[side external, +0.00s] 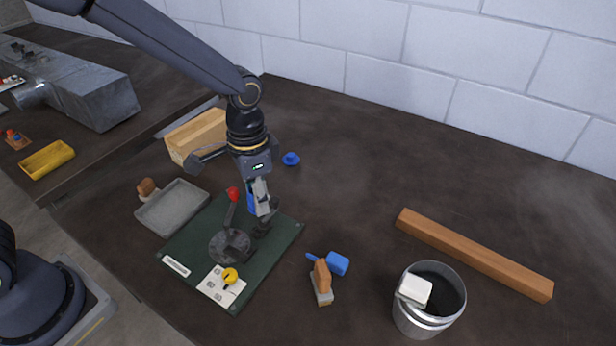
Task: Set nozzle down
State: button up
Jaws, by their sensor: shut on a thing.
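My gripper (263,226) points down over the right half of the dark green board (284,238). It is shut on a small piece, with blue showing at the left of the fingers; this appears to be the nozzle (251,202). The fingers hide most of it, so its shape is unclear. The fingertips are low, close to the board; I cannot tell whether the held piece touches it. Just left of the fingers stands a grey round fixture (229,246) with a red-tipped lever (232,193).
A grey tray (172,207) and a wooden box (196,135) stand left and behind. A brush (322,282), a blue tool (337,263) and a metal bucket (428,318) lie to the right, with a wooden bar (474,254) beyond. The table behind the board's right side is largely clear.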

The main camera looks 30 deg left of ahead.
jog(key=w+a+n, duration=0.2)
jog(key=a+n, duration=0.2)
jog(key=a, duration=1.3)
jog(key=w+f, duration=0.3)
jog(key=w, duration=0.1)
jog(key=w+f, duration=0.3)
jog(key=w, duration=0.1)
jog(key=w+a+f, duration=0.1)
jog(key=w+f, duration=0.1)
jog(key=w, duration=0.3)
jog(key=shift+f, duration=0.4)
jog(key=shift+w+f, duration=0.35)
jog(key=shift+f, duration=1.55)
jog(key=o, duration=0.5)
jog(key=shift+f, duration=0.15)
jog(key=o, duration=0.5)
jog(key=shift+c, duration=0.2)
